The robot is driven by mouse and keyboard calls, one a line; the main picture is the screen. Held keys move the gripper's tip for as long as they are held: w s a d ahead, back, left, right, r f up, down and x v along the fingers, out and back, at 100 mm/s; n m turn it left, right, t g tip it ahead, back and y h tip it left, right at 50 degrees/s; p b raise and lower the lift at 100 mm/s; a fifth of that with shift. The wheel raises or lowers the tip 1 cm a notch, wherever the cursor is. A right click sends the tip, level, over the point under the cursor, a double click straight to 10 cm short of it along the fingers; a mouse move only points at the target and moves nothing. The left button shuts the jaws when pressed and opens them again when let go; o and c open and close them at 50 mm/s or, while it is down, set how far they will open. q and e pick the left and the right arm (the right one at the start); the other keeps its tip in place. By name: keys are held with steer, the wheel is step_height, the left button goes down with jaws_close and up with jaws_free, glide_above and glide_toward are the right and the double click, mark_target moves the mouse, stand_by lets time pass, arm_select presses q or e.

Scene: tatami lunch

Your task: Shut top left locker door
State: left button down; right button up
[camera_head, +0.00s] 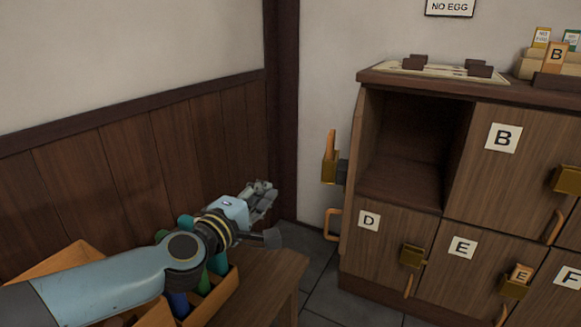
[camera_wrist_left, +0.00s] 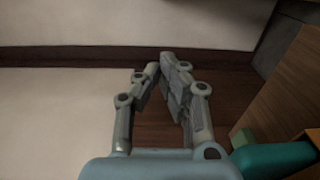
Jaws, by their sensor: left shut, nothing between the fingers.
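The top left locker (camera_head: 405,145) is open and its compartment looks empty. Its door (camera_head: 351,165) stands swung out at the left side of the cabinet, seen nearly edge-on. A brass fitting (camera_head: 329,171) with an orange tag sticks out to the left from the door. My left gripper (camera_head: 266,189) is to the left of the door and a little lower in the picture, apart from it. Its fingers are shut and empty, and they also show in the left wrist view (camera_wrist_left: 163,72). The door does not show clearly in the wrist view. My right gripper is out of view.
Shut locker doors marked B (camera_head: 490,185), D (camera_head: 385,245) and E (camera_head: 455,268) have brass fittings and handles that stick out. A wooden bench (camera_head: 270,268) with a box of bottles lies below my left arm. Bare floor (camera_head: 335,290) shows between bench and cabinet.

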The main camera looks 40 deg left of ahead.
arm_select(q)
steer(key=w+d+b, duration=0.1)
steer(key=w, duration=1.1)
steer(key=shift+r+m+t+h, duration=0.3)
steer(key=shift+r+h, duration=0.1)
steer(key=shift+r, duration=0.05)
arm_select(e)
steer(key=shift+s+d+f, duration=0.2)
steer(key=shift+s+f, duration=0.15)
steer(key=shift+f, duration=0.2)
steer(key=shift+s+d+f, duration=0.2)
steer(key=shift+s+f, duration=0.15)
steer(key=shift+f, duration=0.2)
